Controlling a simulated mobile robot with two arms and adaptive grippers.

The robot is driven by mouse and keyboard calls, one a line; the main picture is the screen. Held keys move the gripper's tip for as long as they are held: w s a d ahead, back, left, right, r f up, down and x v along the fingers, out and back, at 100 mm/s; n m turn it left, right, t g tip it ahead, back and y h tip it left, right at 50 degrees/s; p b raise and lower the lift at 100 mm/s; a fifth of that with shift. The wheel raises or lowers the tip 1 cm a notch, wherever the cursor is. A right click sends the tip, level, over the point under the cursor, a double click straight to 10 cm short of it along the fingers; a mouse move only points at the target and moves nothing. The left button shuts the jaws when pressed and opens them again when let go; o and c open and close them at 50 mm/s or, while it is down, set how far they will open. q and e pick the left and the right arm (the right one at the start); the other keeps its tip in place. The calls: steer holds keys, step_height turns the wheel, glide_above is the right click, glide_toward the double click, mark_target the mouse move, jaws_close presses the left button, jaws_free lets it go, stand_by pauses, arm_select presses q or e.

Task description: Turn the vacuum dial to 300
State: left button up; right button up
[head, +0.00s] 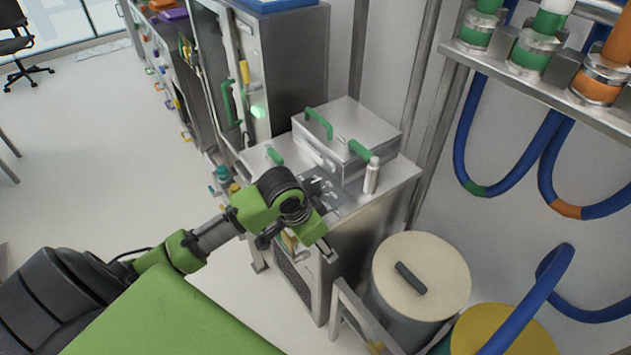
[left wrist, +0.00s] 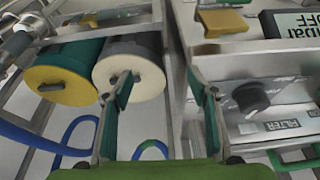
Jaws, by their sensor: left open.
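The dial's scale is too small to read. My left gripper (left wrist: 160,78) is open and empty, with its two fingers spread apart. The dial is just right of the right-hand finger, not between the fingers. In the head view my left arm reaches to the front of the metal machine (head: 375,225); the dial cannot be made out there. My right gripper is not in view.
A yellow-lidded drum (left wrist: 66,75) and a cream-lidded drum (left wrist: 133,73) stand beside the machine. A yellow part (left wrist: 222,22) is above the dial. In the head view a metal box with green handles (head: 345,135) sits on top. Open floor lies left.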

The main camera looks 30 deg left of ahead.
arm_select(q)
steer(key=shift+n, duration=0.4)
steer(key=w+a+r, duration=0.6)
steer(key=shift+a, duration=0.35)
steer(key=n, duration=0.1)
glide_toward(310, 184)
steer(key=shift+n, duration=0.3)
steer(key=p+x, duration=0.2)
steer(key=x, duration=0.7)
steer(key=shift+w+f+t, duration=0.3)
steer(key=shift+f, duration=0.3)
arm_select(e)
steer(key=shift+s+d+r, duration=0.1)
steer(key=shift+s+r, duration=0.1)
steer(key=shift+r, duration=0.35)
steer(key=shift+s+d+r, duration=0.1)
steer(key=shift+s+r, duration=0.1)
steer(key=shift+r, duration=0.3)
arm_select(q)
steer(key=c, duration=1.1)
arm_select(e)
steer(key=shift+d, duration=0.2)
